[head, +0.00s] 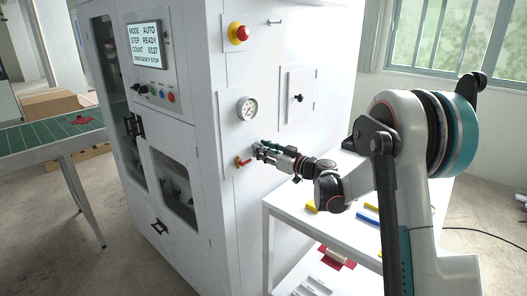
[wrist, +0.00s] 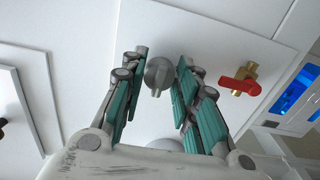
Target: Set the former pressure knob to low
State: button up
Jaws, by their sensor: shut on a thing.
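The grey knob (wrist: 158,74) sits on a white panel of the machine and has a short pointer-like grip. In the wrist view my gripper (wrist: 163,62) has its green-padded fingers on either side of the knob, shut on it. In the head view my gripper (head: 260,151) reaches the panel just below the round pressure gauge (head: 247,109), and its fingers hide the knob. No low or high marking is readable around the knob.
A red-handled brass valve (wrist: 240,80) is close beside the fingers; it also shows in the head view (head: 242,161). A red emergency button (head: 239,33) and a black knob (head: 298,98) are higher up. A white table (head: 287,205) stands under my arm.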

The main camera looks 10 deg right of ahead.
jog(key=shift+f, duration=0.1)
jog(key=o, duration=1)
jog(key=shift+o, duration=0.2)
jog(key=v, duration=1.2)
